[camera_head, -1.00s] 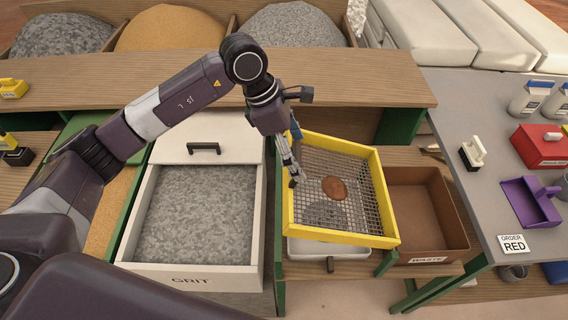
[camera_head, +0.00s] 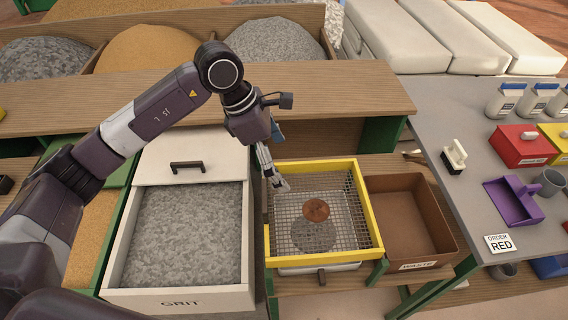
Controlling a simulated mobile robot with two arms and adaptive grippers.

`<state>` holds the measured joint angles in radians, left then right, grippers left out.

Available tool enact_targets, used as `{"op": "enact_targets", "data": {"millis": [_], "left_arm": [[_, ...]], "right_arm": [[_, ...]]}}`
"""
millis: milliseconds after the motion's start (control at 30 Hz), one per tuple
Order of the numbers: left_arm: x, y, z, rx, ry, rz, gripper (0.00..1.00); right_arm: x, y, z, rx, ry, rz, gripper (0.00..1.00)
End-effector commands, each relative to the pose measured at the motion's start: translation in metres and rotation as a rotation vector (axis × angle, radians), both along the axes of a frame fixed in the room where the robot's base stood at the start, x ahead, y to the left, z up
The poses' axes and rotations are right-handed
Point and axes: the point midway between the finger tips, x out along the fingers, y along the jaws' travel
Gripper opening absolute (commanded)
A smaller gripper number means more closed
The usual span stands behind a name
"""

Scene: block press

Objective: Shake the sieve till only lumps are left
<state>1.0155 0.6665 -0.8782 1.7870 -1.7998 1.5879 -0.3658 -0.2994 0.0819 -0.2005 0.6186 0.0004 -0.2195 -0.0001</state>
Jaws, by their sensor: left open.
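The sieve (camera_head: 373,226) has a yellow frame and a wire mesh. It sits over a pale tray (camera_head: 318,268) on the wooden bench. One brown lump (camera_head: 316,210) lies on the mesh, and no loose grit shows on the mesh around it. A grey heap or shadow shows through the mesh below the lump. My left gripper (camera_head: 277,183) is open, at the sieve's left rear corner, with its fingers over the mesh edge. Whether it touches the frame I cannot tell. My right gripper is not in view.
A brown bin labelled WASTE (camera_head: 438,236) stands right of the sieve. A white drawer labelled GRIT (camera_head: 240,255) is open on the left, full of grey grit. The grey table (camera_head: 450,115) at right holds a brush (camera_head: 455,157), a purple scoop (camera_head: 512,200) and an ORDER RED card (camera_head: 499,244).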

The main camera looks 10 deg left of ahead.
Motion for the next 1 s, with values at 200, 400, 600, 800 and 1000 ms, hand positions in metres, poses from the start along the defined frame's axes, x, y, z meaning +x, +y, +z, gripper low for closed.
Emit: {"op": "enact_targets", "data": {"millis": [200,400,600,800,1000], "left_arm": [[-0.004,0.017,0.045,0.0,-0.007,0.0,0.97],[-0.008,0.03,0.079,-0.001,-0.004,0.001,0.97],[-0.01,0.035,0.094,-0.002,-0.001,-0.002,0.97],[-0.011,0.036,0.095,-0.002,0.0,-0.002,0.97],[-0.01,0.036,0.095,-0.002,-0.001,-0.002,0.97]], "right_arm": [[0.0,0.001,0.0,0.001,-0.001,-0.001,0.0],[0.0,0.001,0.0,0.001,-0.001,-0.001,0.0],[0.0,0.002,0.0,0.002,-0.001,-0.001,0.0],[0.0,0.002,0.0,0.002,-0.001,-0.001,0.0],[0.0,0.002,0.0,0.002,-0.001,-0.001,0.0]]}}
